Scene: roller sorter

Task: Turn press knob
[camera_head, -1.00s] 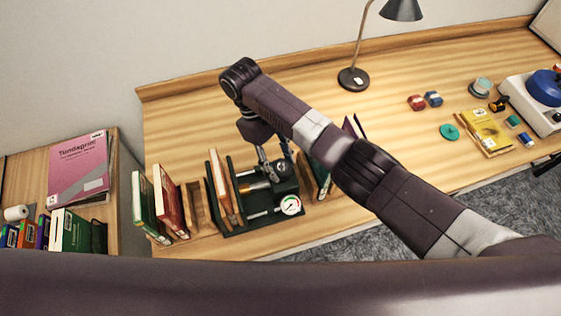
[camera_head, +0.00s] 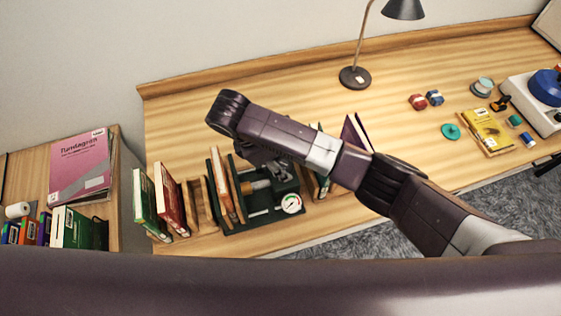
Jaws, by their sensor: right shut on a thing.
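The press (camera_head: 262,222) is a dark green device with two upright plates, a brass-coloured rod (camera_head: 257,186) and a white round gauge (camera_head: 291,204). It stands on the wooden desk, left of the middle. My right arm reaches in from the right above it, and its wrist hangs over the press. My right gripper (camera_head: 270,171) is down at the top of the press, shut on its knob. The forearm and wrist hide most of the fingers and the knob. My left gripper is not in view.
Upright books (camera_head: 170,200) stand just left of the press, and more (camera_head: 356,133) stand behind my forearm. A lamp (camera_head: 354,77) is at the back. A yellow pack (camera_head: 487,131) and small items lie at the right. The back middle of the desk is clear.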

